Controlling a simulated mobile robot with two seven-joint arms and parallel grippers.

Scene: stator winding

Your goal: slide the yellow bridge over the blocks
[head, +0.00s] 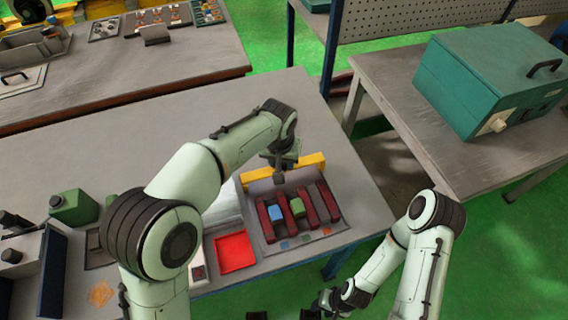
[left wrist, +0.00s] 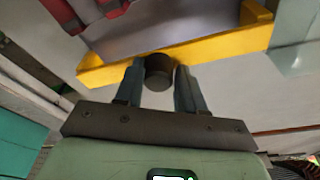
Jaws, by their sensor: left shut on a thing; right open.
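The yellow bridge (head: 312,160) lies along the far edge of the grey tray (head: 262,187). It also shows as a long bar in the left wrist view (left wrist: 222,47). My left gripper (head: 279,176) is shut on the bridge's dark round knob (left wrist: 159,68), with one finger on each side in the left wrist view. A blue block (head: 275,212) and a green block (head: 297,207) sit in lanes between dark red rails (head: 314,205), nearer than the bridge. Any further block is not clear. My right gripper (head: 284,315) is open, low at the bottom edge, partly cut off.
A red square tray (head: 235,252) lies left of the grey tray. A green canister (head: 73,207) stands at the left. A teal case (head: 490,85) sits on a separate table at the right. The grey table (head: 180,130) is clear behind the bridge.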

